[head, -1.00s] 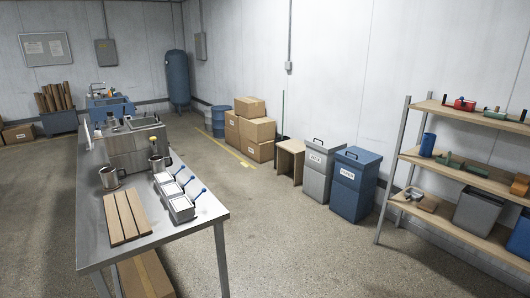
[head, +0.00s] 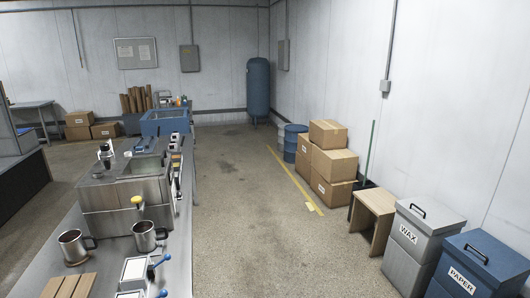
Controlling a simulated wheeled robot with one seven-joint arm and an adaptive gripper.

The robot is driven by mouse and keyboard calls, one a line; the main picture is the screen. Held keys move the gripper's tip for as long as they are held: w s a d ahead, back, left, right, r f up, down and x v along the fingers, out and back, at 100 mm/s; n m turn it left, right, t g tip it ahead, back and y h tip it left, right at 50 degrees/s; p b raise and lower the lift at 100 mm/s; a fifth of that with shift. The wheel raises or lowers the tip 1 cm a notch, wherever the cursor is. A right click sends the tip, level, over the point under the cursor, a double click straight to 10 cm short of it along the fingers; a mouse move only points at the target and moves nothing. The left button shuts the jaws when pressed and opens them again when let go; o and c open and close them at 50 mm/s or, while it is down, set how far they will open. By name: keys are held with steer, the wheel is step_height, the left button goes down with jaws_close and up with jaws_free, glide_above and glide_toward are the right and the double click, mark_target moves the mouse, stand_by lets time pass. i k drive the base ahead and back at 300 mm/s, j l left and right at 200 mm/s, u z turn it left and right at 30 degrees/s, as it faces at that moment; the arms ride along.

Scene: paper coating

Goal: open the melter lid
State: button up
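The melter appears to be the boxy stainless-steel unit (head: 108,205) on the long steel table, at the left of the head view. Its top has a dark rectangular recess or panel on the right and small dark fittings on the left. I cannot tell from here which part is the lid or whether it is open. A yellow knob (head: 137,200) shows at its near right side. My gripper is not in view.
Two metal mugs (head: 72,247) (head: 145,236) stand on the steel table (head: 183,262) in front of the unit. White-topped devices with blue-knobbed levers (head: 136,270) and wooden slats are nearer. Open floor (head: 240,215) lies right of the table, before boxes (head: 333,165) and bins (head: 405,262).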

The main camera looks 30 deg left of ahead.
mark_target(144, 160)
steer(key=i+j+u, duration=0.15)
steer(key=i+u, duration=0.25)
steer(key=i, duration=0.15)
steer(key=i+u, duration=0.35)
steer(key=i, duration=0.15)
steer(key=i+l+u, duration=0.15)
steer(key=i+u, duration=0.25)
steer(key=i, duration=0.15)
steer(key=i+l+u, duration=0.35)
steer(key=i, duration=0.15)
